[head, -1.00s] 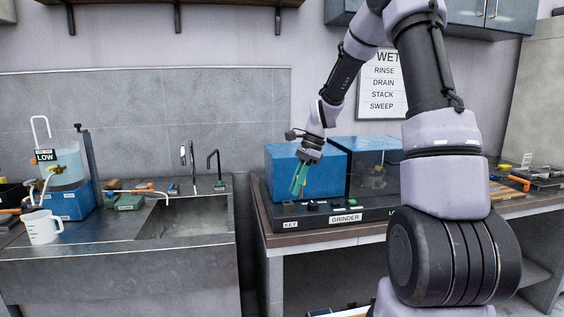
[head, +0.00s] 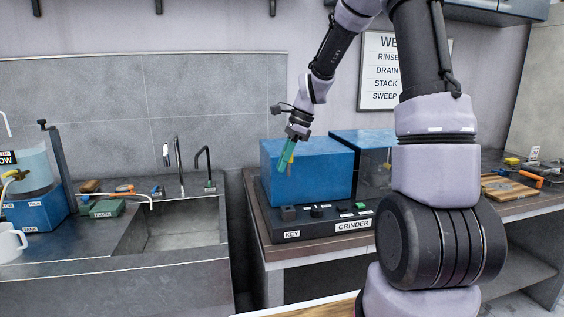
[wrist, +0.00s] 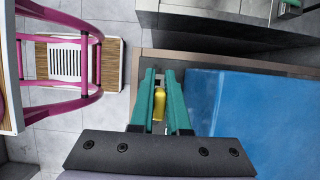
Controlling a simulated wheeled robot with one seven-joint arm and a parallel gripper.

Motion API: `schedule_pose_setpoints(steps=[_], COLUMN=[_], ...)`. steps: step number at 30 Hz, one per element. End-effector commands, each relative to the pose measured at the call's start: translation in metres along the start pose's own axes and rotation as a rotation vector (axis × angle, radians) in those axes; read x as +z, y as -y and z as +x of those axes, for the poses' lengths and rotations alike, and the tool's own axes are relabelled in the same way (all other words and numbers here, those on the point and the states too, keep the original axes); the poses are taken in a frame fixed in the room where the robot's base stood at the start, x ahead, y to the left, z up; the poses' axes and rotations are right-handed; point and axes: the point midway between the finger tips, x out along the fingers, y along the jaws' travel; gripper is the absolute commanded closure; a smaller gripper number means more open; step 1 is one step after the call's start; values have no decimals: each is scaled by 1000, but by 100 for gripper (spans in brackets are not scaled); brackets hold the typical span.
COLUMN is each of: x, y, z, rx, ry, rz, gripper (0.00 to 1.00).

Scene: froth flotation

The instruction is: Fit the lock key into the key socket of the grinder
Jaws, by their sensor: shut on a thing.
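My gripper (head: 284,160) has green fingers and points down in front of the grinder's blue housing (head: 307,172). It is shut on a small yellow piece, the lock key (wrist: 159,104), which sits between the fingers in the wrist view. The key also shows beside the fingers in the head view (head: 291,157). Below is the grinder's black control panel (head: 331,228), with a KEY label at its left end. A dark block, seemingly the key socket (head: 288,213), stands above that label. Gripper and key are above the panel, apart from it. The socket's opening cannot be made out.
Dark knobs and a green button (head: 360,206) stand on the panel to the right. A clear-fronted unit (head: 374,172) adjoins the blue housing. The sink (head: 180,228) is to the left.

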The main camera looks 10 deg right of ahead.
Motion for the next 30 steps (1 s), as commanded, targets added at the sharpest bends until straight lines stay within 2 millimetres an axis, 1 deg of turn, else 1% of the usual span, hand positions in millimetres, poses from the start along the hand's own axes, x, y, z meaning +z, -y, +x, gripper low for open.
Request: schedule_pose_setpoints(steps=[5, 8, 21, 24, 30], x=[1, -1, -16, -19, -21], y=[0, 0, 0, 0, 0], z=[0, 4, 40, 46, 53], rx=[1, 1, 2, 2, 1], ry=[2, 3, 3, 3, 3], rz=[-1, -1, 1, 0, -1], gripper=[100, 100, 100, 100, 100])
